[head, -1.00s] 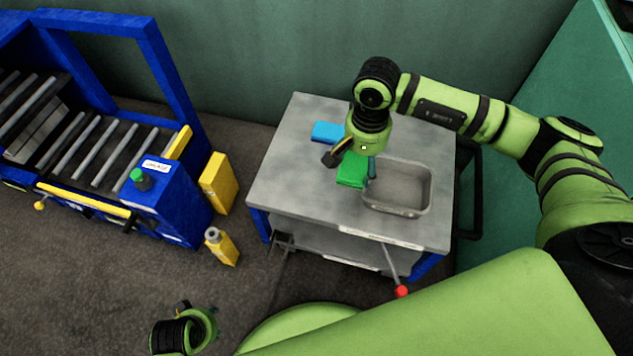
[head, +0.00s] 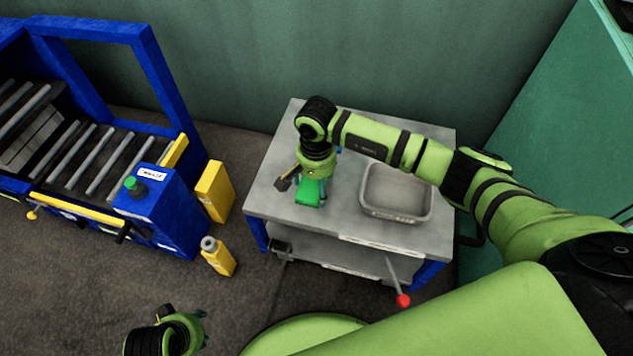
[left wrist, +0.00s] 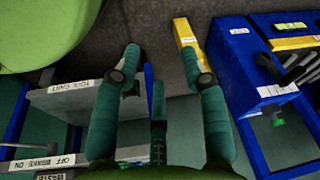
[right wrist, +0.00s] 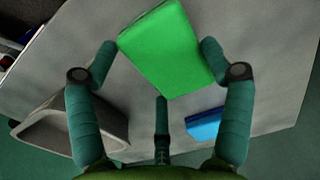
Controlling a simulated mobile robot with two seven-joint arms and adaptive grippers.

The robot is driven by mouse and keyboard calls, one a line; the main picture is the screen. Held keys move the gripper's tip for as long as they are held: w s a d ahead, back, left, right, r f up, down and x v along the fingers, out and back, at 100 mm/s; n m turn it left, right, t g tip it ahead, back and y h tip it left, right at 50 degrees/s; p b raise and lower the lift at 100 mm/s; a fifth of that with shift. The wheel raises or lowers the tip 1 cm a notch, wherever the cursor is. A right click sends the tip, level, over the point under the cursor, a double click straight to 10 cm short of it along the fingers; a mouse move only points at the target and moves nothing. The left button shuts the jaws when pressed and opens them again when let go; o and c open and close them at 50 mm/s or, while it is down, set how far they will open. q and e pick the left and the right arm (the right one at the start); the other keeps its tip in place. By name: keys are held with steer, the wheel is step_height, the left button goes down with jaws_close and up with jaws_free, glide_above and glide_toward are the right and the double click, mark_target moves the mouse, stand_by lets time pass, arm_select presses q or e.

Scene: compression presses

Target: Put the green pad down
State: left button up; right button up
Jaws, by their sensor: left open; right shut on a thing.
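The green pad (head: 308,191) is over the left front part of the grey cart top (head: 345,218), left of the metal tray. My right gripper (head: 304,186) is shut on the pad, with a finger on each side of it. In the right wrist view the pad (right wrist: 168,45) sits tilted between the fingertips. I cannot tell whether its underside touches the cart top. My left gripper (head: 184,312) is open and empty, low at the front left, away from the cart. Its spread fingers (left wrist: 160,52) show in the left wrist view.
The metal tray (head: 397,214) stands on the cart's right side. A blue pad (right wrist: 203,126) lies on the top, mostly hidden by my arm in the head view. Left of the cart are a yellow post (head: 214,190), a yellow bottle-like object (head: 219,258) and the blue press (head: 165,215).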

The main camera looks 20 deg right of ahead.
mark_target(317, 187)
steer(key=shift+f, duration=0.1)
steer(key=o, duration=0.9)
arm_select(q)
steer(key=shift+r, duration=0.45)
step_height(317, 187, down, 6)
steer(key=p, duration=0.2)
steer(key=shift+s, duration=0.35)
arm_select(e)
step_height(317, 187, up, 12)
steer(key=shift+r, duration=0.15)
